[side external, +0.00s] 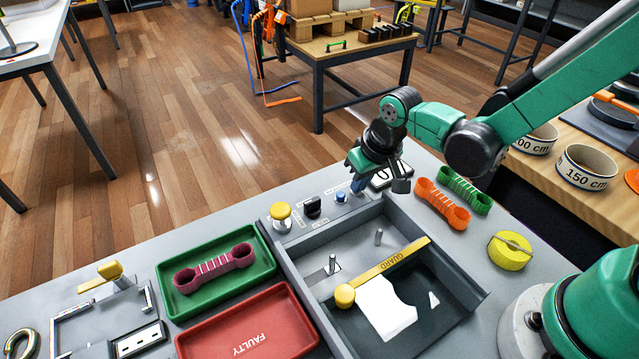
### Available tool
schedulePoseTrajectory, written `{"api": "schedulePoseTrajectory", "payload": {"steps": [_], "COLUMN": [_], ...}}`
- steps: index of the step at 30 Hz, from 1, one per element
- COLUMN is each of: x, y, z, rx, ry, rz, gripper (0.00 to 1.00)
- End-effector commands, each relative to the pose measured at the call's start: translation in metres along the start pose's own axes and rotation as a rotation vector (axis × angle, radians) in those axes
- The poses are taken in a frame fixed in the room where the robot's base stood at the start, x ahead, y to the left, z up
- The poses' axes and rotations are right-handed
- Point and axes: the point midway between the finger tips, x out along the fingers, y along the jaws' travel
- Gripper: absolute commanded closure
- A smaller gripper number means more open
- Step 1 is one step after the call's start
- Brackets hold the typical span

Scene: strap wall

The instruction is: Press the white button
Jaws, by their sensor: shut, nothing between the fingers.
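The control panel (299,218) is a grey strip along the back edge of the grey tray. It carries a yellow knob (281,212), a black knob (313,205) and a small blue button (341,197), with small labels too blurred to read. My gripper (358,184) is shut and empty, pointing down at the right end of this panel, just right of the blue button. I cannot make out a white button; the panel under and behind my fingertips is hidden. Whether the fingertips touch the panel I cannot tell.
The grey tray (292,277) holds upright pins and a yellow guard bar (390,268). A green tray (184,307) with a maroon strap (214,268) and a red "FAULTY" tray (195,344) are left.

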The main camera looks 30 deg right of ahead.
Motion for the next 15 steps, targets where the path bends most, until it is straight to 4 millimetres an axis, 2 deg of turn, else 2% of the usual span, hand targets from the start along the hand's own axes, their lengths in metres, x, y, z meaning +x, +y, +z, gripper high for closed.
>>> {"api": "schedulePoseTrajectory", "payload": {"steps": [5, 15], "x": [-0.022, -0.084], "y": [0.002, 0.003], "z": [-0.006, -0.01], "rx": [0.0, -0.001], "ry": [0.0, 0.004], "rz": [0.0, 0.001], "gripper": [1.0, 1.0]}}
